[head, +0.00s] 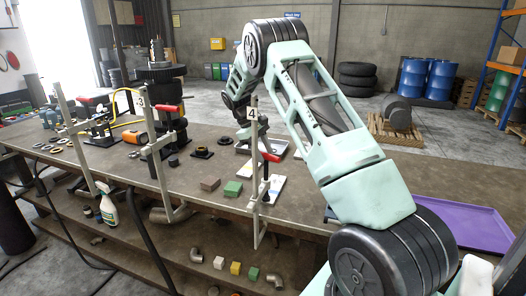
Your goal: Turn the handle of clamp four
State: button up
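Clamp four (255,190) is a tall grey bar clamp on the front edge of the workbench, with a white tag marked 4 (253,114) near its top. Its red handle (269,156) sticks out on the right side of the bar, tilted. My arm arches over from the lower right, and its far end comes down just behind and left of the clamp's upper bar. My gripper (243,132) is small and dark there, partly behind the bar. I cannot make out its fingers or whether it touches anything.
A purple tray (470,222) is at the right.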

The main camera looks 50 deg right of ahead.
jog(key=b+v, duration=0.3)
jog(key=v, duration=1.4)
jog(key=shift+r, duration=0.2)
